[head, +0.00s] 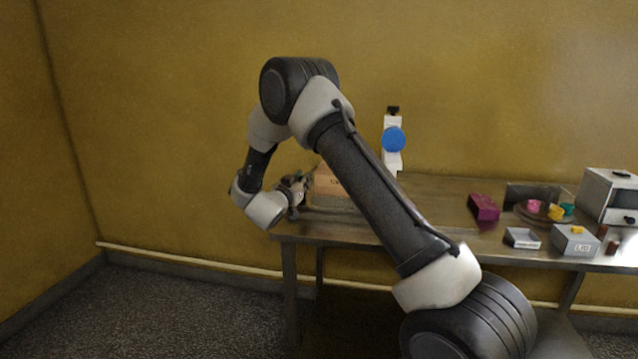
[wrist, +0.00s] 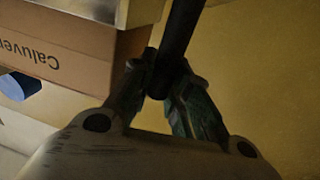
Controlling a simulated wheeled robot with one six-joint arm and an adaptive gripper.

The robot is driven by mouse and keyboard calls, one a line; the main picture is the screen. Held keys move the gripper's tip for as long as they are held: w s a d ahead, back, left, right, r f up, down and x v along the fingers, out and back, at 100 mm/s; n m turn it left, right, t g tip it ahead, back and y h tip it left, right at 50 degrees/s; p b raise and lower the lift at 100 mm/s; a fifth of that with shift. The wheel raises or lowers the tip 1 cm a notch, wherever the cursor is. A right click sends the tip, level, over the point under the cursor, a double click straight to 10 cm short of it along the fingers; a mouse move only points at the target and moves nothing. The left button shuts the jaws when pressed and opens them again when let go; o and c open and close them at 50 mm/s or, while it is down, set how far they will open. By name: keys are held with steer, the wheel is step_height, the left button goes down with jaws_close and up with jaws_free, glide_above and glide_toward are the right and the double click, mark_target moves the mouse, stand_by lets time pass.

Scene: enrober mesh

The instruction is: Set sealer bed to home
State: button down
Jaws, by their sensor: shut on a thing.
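My gripper (head: 297,190) is at the left end of the metal table, beside a cardboard box. In the wrist view its fingers (wrist: 160,90) are closed around a dark round bar (wrist: 180,38), which looks like a handle. What the bar joins at its far end is out of view. The cardboard box (head: 335,188) has printed lettering and also shows in the wrist view (wrist: 60,45). A white upright with a blue disc (head: 393,139) stands behind the box. I cannot tell which part is the sealer bed; my arm hides much of this area.
To the right on the table (head: 430,190) are a magenta block (head: 484,207), an open grey box (head: 522,238), a labelled grey box (head: 575,240), a plate with coloured pieces and a white machine (head: 610,196). The floor left of the table is clear.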

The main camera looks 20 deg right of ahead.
steer(key=shift+w+a, duration=0.35)
steer(key=shift+a, duration=0.2)
steer(key=shift+w+a, duration=0.35)
steer(key=shift+a, duration=0.2)
steer(key=shift+r, duration=0.1)
steer(key=c, duration=1.3)
jaws_free()
steer(key=shift+a, duration=0.15)
steer(key=v, duration=1.1)
steer(key=shift+s+a, duration=0.25)
steer(key=shift+s, duration=0.05)
